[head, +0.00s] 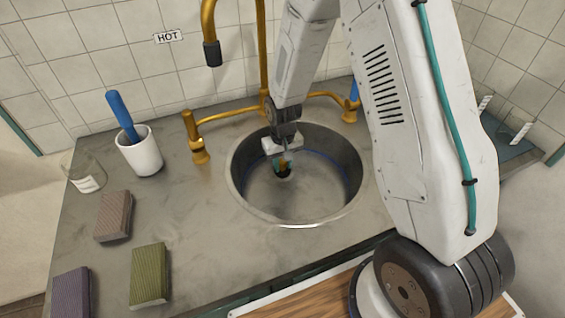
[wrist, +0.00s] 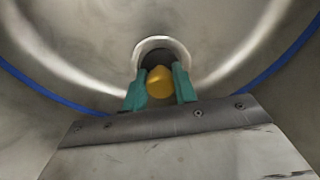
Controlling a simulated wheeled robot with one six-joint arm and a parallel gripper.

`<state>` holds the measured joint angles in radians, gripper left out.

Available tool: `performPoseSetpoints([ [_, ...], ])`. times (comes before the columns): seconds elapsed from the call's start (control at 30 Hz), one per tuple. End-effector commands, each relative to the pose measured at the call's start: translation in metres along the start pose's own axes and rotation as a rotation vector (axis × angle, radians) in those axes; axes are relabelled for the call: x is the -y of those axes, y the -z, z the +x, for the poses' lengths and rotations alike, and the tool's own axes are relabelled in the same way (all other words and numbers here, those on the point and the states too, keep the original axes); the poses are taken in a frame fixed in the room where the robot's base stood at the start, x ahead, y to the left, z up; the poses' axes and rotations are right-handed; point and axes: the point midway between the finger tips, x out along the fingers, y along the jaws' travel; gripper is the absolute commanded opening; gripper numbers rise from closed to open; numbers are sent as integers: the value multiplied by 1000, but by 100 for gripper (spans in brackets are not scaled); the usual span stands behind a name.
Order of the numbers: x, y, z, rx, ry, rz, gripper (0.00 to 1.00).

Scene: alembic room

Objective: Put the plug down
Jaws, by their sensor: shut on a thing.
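My gripper (head: 284,162) reaches down into the round metal sink basin (head: 240,195). Its teal fingers, also seen in the wrist view (wrist: 160,88), are shut on a yellow-orange plug (wrist: 159,83). In the wrist view the plug lines up with the dark drain hole (wrist: 158,52) at the basin's bottom. The drain's pale ring shows around and beyond it. I cannot tell whether the plug touches the drain. A blue line runs around the basin wall.
Brass taps (head: 199,150) and a spout (head: 211,52) stand behind the basin. A white cup (head: 141,156) with a blue-handled tool, a clear glass (head: 86,176) and sponges (head: 150,274) sit on the counter at left. The counter's front middle is clear.

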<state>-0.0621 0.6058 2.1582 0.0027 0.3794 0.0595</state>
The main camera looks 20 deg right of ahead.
Motion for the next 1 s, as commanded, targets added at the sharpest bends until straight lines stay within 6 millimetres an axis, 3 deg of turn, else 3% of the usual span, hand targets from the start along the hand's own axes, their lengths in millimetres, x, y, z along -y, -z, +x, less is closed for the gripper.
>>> performPoseSetpoints([
  [0.3, 0, 0, 2, -2, 0, 0, 1],
  [0.33, 0, 1, 2, -2, 0, 0, 36],
  [0.4, 0, 1, 2, -2, 0, 0, 49],
  [0.77, 0, 1, -4, -3, 0, 0, 49],
  [1.0, 0, 2, -49, -8, 1, 0, 49],
])
